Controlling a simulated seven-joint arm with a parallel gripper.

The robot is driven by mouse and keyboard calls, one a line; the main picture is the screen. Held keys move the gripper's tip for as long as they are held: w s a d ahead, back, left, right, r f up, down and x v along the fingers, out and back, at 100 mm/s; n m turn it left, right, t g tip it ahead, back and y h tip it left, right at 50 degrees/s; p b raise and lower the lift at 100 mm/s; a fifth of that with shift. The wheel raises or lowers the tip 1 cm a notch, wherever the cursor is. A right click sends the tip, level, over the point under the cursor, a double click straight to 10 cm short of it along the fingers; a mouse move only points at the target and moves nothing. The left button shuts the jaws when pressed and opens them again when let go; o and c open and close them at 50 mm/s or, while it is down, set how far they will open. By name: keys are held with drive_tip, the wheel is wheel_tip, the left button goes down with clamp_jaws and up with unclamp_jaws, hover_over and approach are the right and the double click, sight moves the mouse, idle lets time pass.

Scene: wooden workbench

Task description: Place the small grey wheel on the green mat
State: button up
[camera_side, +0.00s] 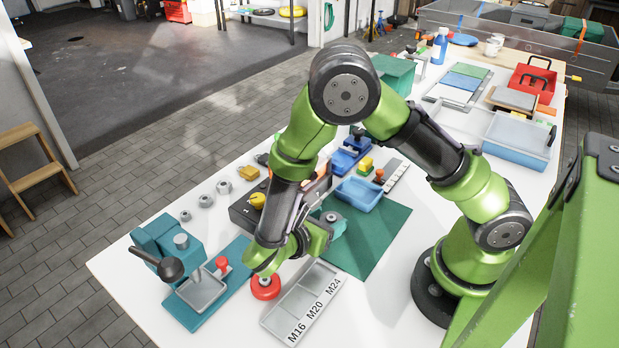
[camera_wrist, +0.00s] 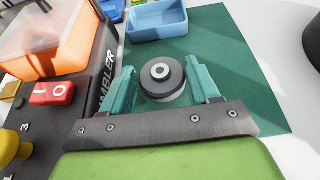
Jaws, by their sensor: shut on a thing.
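The small grey wheel (camera_wrist: 162,76) is round and dark grey, with a light ring around its centre hole. My gripper (camera_wrist: 164,84) is shut on it, one teal finger on each side. In the side view my gripper (camera_side: 334,226) points away from the arm over the left part of the green mat, and the wheel (camera_side: 332,217) shows small between its fingers. The green mat (camera_side: 380,238) lies flat on the white bench top. The mat also shows behind the wheel in the wrist view (camera_wrist: 225,45). I cannot tell whether the wheel touches the mat.
A blue bin (camera_side: 359,193) stands at the mat's far edge. A dark machine with a yellow knob (camera_side: 257,200) stands left of the mat. A grey tray marked M16, M20, M24 (camera_side: 290,305) and a red round thing (camera_side: 265,288) are in front. The mat's right part is bare.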

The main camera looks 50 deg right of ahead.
drive_tip(key=o, duration=1.1)
drive_tip(key=shift+f, duration=0.1)
drive_tip(key=shift+a+r, duration=0.15)
drive_tip(key=shift+r, duration=0.05)
drive_tip(key=v, duration=1.1)
drive_tip(key=shift+a, duration=0.35)
